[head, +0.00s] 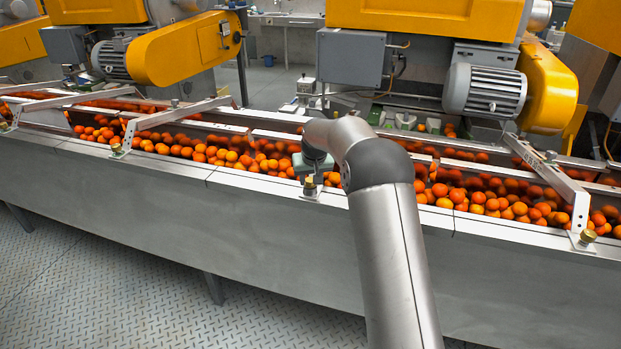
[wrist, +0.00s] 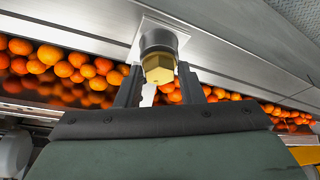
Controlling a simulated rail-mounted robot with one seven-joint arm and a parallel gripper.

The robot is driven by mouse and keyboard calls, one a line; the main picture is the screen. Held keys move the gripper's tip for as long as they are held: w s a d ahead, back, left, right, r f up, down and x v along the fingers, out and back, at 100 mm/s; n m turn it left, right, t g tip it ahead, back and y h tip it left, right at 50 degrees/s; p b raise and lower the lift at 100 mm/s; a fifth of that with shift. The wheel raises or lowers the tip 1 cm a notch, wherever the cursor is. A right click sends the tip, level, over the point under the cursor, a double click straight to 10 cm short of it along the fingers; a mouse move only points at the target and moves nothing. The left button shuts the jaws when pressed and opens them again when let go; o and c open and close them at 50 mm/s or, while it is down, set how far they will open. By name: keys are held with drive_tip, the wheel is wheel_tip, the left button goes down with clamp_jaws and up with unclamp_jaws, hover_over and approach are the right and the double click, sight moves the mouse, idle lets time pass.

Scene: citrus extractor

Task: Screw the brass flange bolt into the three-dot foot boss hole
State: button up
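A brass hex bolt (wrist: 158,69) stands at a foot on the trough's near rim, with a dark round boss (wrist: 158,40) and a pale foot plate (wrist: 178,28) beyond it. The bolt also shows in the head view (head: 309,181), just under my gripper (head: 313,165). In the wrist view the dark fingers of my gripper (wrist: 160,75) lie on both sides of the bolt head, very near it. I cannot tell whether they touch it. The hole and the bolt's shank are hidden, and no dot marks show at this foot.
The long metal trough (head: 150,210) is filled with oranges (head: 480,200). Crossbars span it; the right foot (head: 586,240) and left foot (head: 117,150) also carry brass pieces. Yellow machines and a motor (head: 487,92) stand behind. The floor in front is clear.

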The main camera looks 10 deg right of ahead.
drive_tip(key=shift+m+h, duration=0.3)
drive_tip(key=shift+m, duration=0.5)
drive_tip(key=shift+a+m+h, duration=0.15)
drive_tip(key=shift+m+h, duration=0.15)
drive_tip(key=shift+m, duration=0.4)
drive_tip(key=shift+m, duration=0.3)
drive_tip(key=shift+m+g+h, duration=0.3)
drive_tip(key=shift+m+h, duration=0.1)
drive_tip(key=shift+m, duration=0.4)
drive_tip(key=shift+a+m, duration=0.1)
drive_tip(key=shift+m, duration=0.5)
drive_tip(key=shift+h, duration=0.3)
